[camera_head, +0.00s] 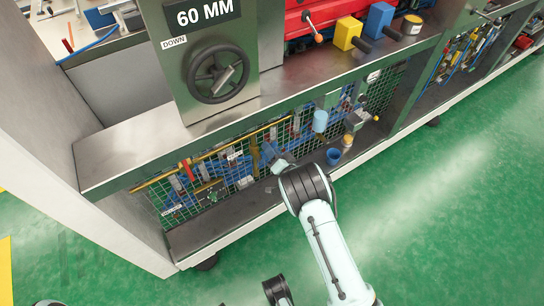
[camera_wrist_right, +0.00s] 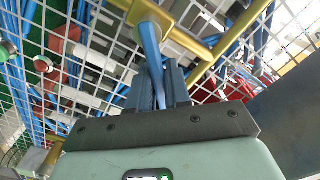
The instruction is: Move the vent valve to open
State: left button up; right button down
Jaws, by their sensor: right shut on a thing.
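A blue lever (camera_wrist_right: 150,45) shows in the right wrist view, in front of a yellow pipe (camera_wrist_right: 192,42); I take it to be the vent valve's handle. My right gripper (camera_wrist_right: 158,88) is shut on this lever, its two dark fingers on either side. In the head view the right gripper (camera_head: 272,156) reaches into the lower bay in front of the wire mesh, and the held lever is mostly hidden there. The valve's label and exact angle cannot be made out.
Yellow pipes (camera_head: 215,153) and a red handle (camera_head: 188,171) stand before the mesh. A steel ledge (camera_head: 140,150) overhangs the bay. A handwheel (camera_head: 217,74) sits above. The green floor in front is clear.

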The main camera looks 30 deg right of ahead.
aim_at(262, 158)
jog(key=shift+a+r+n, duration=0.2)
jog(key=shift+a+n, duration=0.05)
jog(key=shift+n, duration=0.4)
jog(key=shift+a+r+n, duration=0.15)
jog(key=shift+a+n, duration=0.05)
jog(key=shift+n, duration=0.45)
jog(key=n, duration=0.1)
jog(key=a+n+p, duration=0.1)
jog(key=shift+r+n, duration=0.3)
jog(key=shift+r, duration=0.05)
jog(key=shift+a+n, duration=0.2)
jog(key=shift+n, duration=0.3)
jog(key=a+n, duration=0.1)
jog(key=n, duration=0.1)
jog(key=shift+s+a+r+n, duration=0.1)
jog(key=shift+a+r+n, duration=0.05)
jog(key=shift+n, duration=0.25)
jog(key=c, duration=1)
grip_release()
